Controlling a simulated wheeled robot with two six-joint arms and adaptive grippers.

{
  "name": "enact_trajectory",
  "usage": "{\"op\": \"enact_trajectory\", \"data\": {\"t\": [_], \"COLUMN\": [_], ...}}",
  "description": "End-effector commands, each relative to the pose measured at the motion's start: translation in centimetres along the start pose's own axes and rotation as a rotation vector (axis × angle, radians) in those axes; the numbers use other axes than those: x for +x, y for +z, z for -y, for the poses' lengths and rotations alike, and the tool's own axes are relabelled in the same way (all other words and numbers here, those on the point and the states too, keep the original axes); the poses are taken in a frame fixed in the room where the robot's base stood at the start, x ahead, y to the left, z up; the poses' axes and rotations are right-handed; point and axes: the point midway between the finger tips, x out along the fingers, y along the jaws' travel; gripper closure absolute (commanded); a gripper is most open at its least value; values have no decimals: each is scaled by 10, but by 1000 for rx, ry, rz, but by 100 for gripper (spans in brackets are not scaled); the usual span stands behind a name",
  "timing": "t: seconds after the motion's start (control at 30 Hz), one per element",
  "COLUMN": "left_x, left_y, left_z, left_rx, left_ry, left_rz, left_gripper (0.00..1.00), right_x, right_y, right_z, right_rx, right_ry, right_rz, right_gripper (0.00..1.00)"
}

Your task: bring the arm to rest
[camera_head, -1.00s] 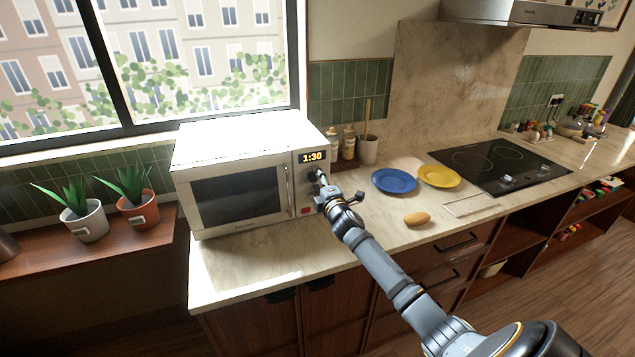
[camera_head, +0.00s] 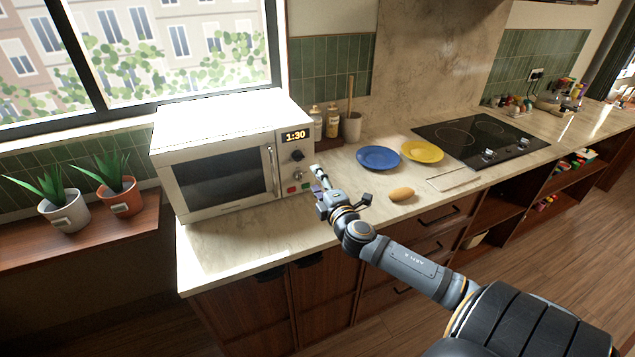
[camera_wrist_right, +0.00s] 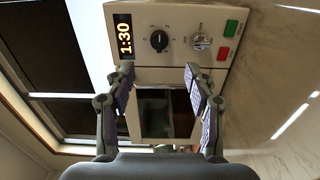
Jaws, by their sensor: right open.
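My right gripper (camera_head: 318,188) is in front of the lower right part of the white microwave (camera_head: 236,114), near its control panel. In the right wrist view the gripper (camera_wrist_right: 158,85) has its two fingers spread apart with nothing between them. Beyond the fingers the microwave's panel (camera_wrist_right: 185,18) shows, with a black knob, a silver knob, a green and a red button and a display reading 1:30. The microwave door is shut. My left gripper is in no view.
A blue plate (camera_head: 378,158), a yellow plate (camera_head: 422,151) and a brown oval food item (camera_head: 401,194) lie on the counter right of the gripper. A black cooktop (camera_head: 480,138) is farther right. Two potted plants (camera_head: 64,212) (camera_head: 121,195) stand at the left.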

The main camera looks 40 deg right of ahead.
Motion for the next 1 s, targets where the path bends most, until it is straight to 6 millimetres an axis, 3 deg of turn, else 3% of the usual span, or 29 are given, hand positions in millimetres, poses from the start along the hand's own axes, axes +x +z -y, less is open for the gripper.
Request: {"op": "enact_trajectory", "data": {"t": [0.43,0.53,0.67,0.8,1.0], "left_x": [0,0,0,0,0], "left_y": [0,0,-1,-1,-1], "left_z": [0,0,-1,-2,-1], "left_rx": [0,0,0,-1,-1], "left_ry": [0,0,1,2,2], "left_rz": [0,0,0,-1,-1], "left_gripper": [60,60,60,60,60], "right_x": [0,-11,-62,-130,-205], "right_y": [0,0,-1,-19,-51], "right_z": [0,15,72,127,164], "right_rx": [2,99,422,704,920], "right_ry": [-1,-46,-251,-505,-778], "right_rz": [1,54,261,462,632], "right_gripper": [45,45,45,45,45]}}
